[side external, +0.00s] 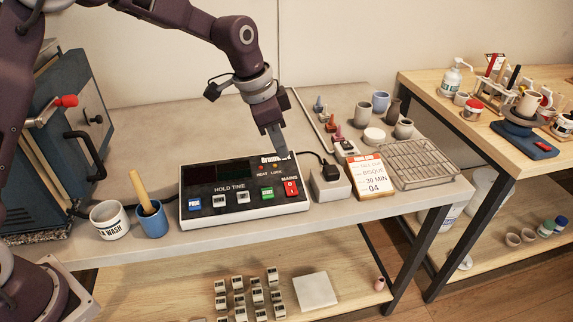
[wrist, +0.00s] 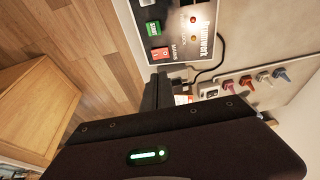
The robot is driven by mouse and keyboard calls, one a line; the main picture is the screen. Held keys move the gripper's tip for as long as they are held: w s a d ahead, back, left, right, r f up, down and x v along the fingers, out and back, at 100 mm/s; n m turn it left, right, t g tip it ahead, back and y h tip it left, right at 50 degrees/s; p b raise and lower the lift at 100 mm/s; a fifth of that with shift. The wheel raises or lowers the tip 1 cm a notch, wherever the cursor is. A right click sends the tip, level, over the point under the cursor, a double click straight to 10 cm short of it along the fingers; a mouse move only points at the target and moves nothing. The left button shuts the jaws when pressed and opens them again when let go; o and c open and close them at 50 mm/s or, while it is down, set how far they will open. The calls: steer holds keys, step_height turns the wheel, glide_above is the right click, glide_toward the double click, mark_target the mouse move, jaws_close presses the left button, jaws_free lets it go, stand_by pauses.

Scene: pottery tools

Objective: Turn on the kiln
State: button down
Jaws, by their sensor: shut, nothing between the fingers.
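The kiln (side external: 95,95) is a blue-grey cabinet with a red knob at the left of the side view. Its black controller box (side external: 185,217) lies on the bench, with a row of buttons labelled HOLD TIME. The red MAINS rocker switch (side external: 291,188) is at the box's right front corner; it also shows in the wrist view (wrist: 160,53). A green button (side external: 267,194) is just left of it. My gripper (side external: 283,161) is shut and empty, pointing down above the box's right end, close behind the MAINS switch. Its fingers (wrist: 157,93) look apart from the switch. I cannot tell the switch's position.
A white wash cup (side external: 109,220) and a blue cup (side external: 152,222) with a wooden handle stand left of the box. A power block (side external: 330,186) with a black plug, a kiln card (side external: 369,178) and a wire rack (side external: 416,163) lie to the right. Cones stand behind.

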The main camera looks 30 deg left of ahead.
mark_target(293, 193)
steer(key=shift+v, duration=1.85)
steer(key=x, duration=0.4)
steer(key=s+x, duration=0.1)
steer(key=x, duration=0.8)
steer(key=shift+s+d+f, duration=0.15)
steer(key=shift+s+f, duration=0.05)
steer(key=shift+f, duration=0.6)
steer(key=shift+f, duration=0.2)
